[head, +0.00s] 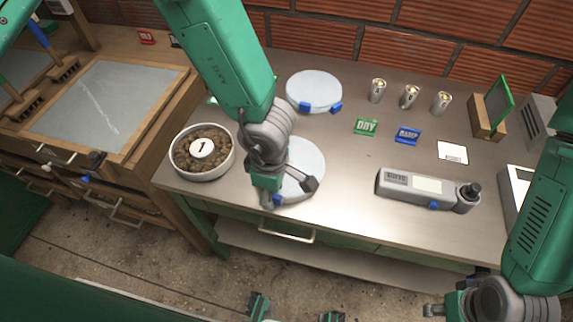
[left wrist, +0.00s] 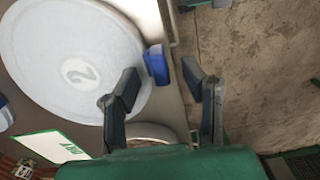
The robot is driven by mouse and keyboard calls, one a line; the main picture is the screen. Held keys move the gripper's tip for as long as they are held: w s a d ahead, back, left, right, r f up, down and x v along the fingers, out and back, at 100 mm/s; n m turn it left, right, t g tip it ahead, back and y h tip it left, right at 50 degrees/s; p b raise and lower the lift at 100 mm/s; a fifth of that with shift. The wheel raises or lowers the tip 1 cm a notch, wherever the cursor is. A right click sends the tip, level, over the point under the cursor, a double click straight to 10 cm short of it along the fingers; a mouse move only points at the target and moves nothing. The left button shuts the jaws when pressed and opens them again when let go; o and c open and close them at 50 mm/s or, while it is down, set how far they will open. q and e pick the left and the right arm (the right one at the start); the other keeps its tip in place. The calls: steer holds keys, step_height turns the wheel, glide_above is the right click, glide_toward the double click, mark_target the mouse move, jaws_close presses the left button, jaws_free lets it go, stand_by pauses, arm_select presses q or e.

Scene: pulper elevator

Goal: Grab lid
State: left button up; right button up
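A round pale lid (head: 306,160) lies on the metal counter, partly hidden by my left gripper (head: 290,192). In the left wrist view the lid (left wrist: 60,50) bears a number 2 and has a blue tab (left wrist: 156,64) on its edge. My left gripper's fingers (left wrist: 163,78) are spread on either side of this tab, and it looks unheld. A second round pale lid (head: 314,90) with blue tabs lies farther back. My right gripper (head: 440,310) is partly cut off at the bottom right; its fingers are unclear.
A white bowl (head: 178,165) of brown beans marked 1 stands left of the near lid. A grey handheld meter (head: 410,187), green and blue signs (head: 366,127), and metal cups (head: 410,96) stand to the right. A wooden bench (head: 100,95) is at left.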

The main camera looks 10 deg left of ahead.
arm_select(q)
steer(key=shift+w+d+f, duration=0.1)
steer(key=shift+f, duration=0.5)
steer(key=shift+d+r, duration=0.1)
steer(key=shift+d, duration=0.05)
jaws_close()
